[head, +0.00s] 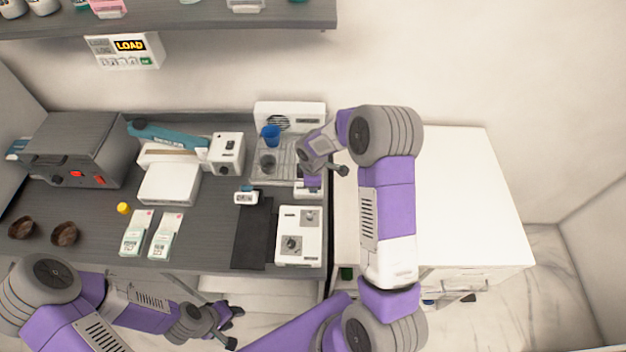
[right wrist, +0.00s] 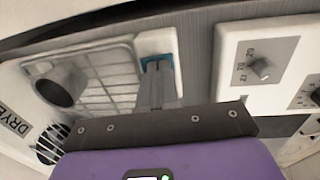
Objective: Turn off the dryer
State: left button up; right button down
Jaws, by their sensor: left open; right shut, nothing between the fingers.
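The dryer (head: 311,112) is a white unit with a round vent and a wire rack at the back of the counter; part of its label shows in the right wrist view (right wrist: 14,119). A blue switch (right wrist: 149,62) sits on a white panel beside the rack. My right gripper (right wrist: 157,75) is shut and empty, its fingertips at the blue switch; whether they touch it I cannot tell. In the head view my right wrist hangs over the dryer's right front, hiding the fingertips. My left gripper (head: 236,326) is open and empty, low in front of the counter.
A blue cup (head: 270,133) and a grey cup (head: 267,163) are at the rack. A white box with dials (head: 311,254) and a black mat (head: 250,240) lie in front. Another white device (head: 168,187) stands left. A bare white cabinet top (head: 465,190) is right.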

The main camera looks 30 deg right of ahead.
jog(key=shift+s+a+f, duration=0.15)
jog(key=shift+s, duration=0.1)
jog(key=shift+w+r+p, duration=0.1)
jog(key=shift+r+p, duration=0.2)
jog(key=shift+r, duration=0.1)
jog(key=r+p, duration=0.1)
jog(key=r, duration=0.1)
jog(key=r+p, duration=0.1)
jog(key=r, duration=0.1)
jog(key=shift+s+a+r+p, duration=0.1)
jog(key=shift+s+r+p, duration=0.15)
jog(key=shift+p, duration=0.1)
notch_tip(320, 180, up, 9)
jog(key=shift+s+a+b, duration=0.3)
jog(key=shift+s+b, duration=0.1)
jog(key=shift+s, duration=0.05)
